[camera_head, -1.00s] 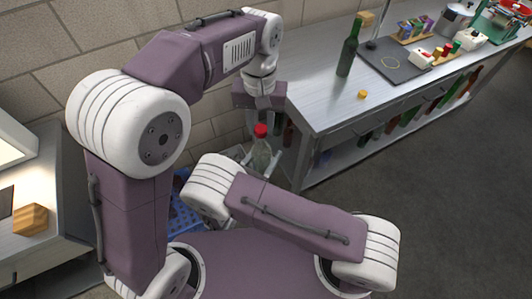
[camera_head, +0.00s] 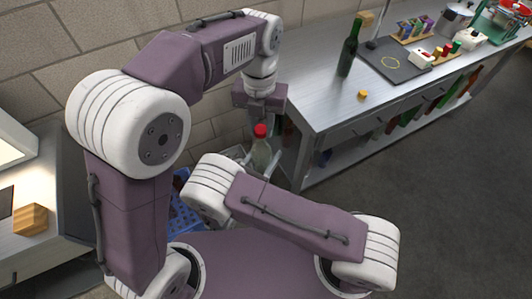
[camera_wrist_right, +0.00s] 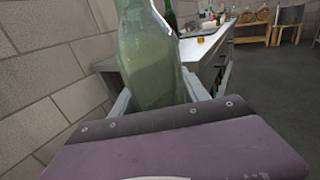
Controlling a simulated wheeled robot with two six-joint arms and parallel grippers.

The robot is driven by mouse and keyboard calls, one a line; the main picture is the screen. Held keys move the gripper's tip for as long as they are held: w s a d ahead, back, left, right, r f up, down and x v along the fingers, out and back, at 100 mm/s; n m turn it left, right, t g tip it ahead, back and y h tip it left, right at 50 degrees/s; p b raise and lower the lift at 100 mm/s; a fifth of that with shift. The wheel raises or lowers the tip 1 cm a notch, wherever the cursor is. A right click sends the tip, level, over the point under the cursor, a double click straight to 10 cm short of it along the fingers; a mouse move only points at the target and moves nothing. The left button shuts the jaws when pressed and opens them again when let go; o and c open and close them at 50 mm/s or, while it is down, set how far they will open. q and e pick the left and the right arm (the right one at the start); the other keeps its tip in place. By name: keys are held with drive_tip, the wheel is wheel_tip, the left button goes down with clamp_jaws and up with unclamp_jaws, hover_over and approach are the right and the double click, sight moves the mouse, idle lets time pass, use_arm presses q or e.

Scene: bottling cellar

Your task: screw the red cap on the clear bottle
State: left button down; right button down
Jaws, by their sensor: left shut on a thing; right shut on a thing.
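The clear bottle (camera_head: 262,154) is upright beyond my folded right arm, off any table. My right gripper (camera_wrist_right: 158,95) is shut on its body, with one finger on each side in the right wrist view, where the greenish see-through glass (camera_wrist_right: 148,55) fills the middle. The red cap (camera_head: 260,131) is at the top of the bottle; I cannot tell whether it is threaded. My left gripper (camera_head: 261,127) points down from above and is shut on the cap. The bottle's neck and cap are outside the right wrist view.
A steel bench (camera_head: 315,95) at the right holds a dark green bottle (camera_head: 348,48), a yellow cap (camera_head: 363,94) and a dark mat (camera_head: 395,66). A blue crate (camera_head: 184,214) is low beside the arms. A wooden block (camera_head: 31,219) sits on the left counter. The brick wall is close behind.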

use_arm(q)
drive_tip(key=shift+w+m, duration=0.1)
drive_tip(key=shift+m, duration=0.6)
drive_tip(key=c, duration=1.1)
unclamp_jaws()
drive_tip(key=shift+o, duration=0.2)
drive_tip(key=shift+r, duration=2.25)
drive_tip(key=shift+c, duration=0.3)
